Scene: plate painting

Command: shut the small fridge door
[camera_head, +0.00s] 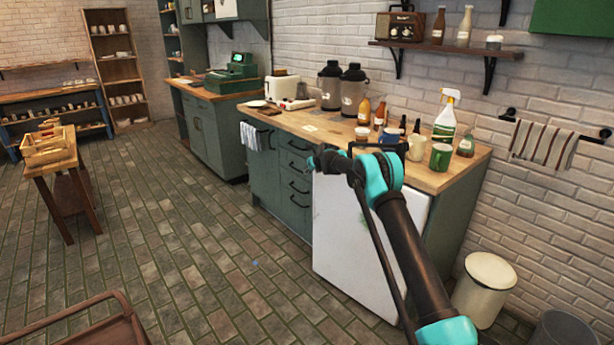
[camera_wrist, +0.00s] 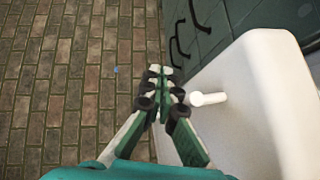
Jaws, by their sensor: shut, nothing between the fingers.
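The small white fridge (camera_head: 340,225) stands under the right part of the wooden counter, right of the green drawers. Its door front faces the floor area, partly hidden by my arm. In the wrist view the white door (camera_wrist: 262,100) stands out a little beyond the green drawers, with a short white handle (camera_wrist: 209,98) on it. I cannot tell how wide any gap at the door is. My gripper (camera_wrist: 158,72) is shut and empty, just left of the handle and apart from it. In the head view my gripper (camera_head: 318,161) is in front of the door's upper left.
The wooden counter (camera_head: 310,123) holds bottles, mugs, a toaster and urns. Green drawers (camera_head: 294,175) with dark handles adjoin the fridge. A cream bin (camera_head: 485,290) stands at the right.

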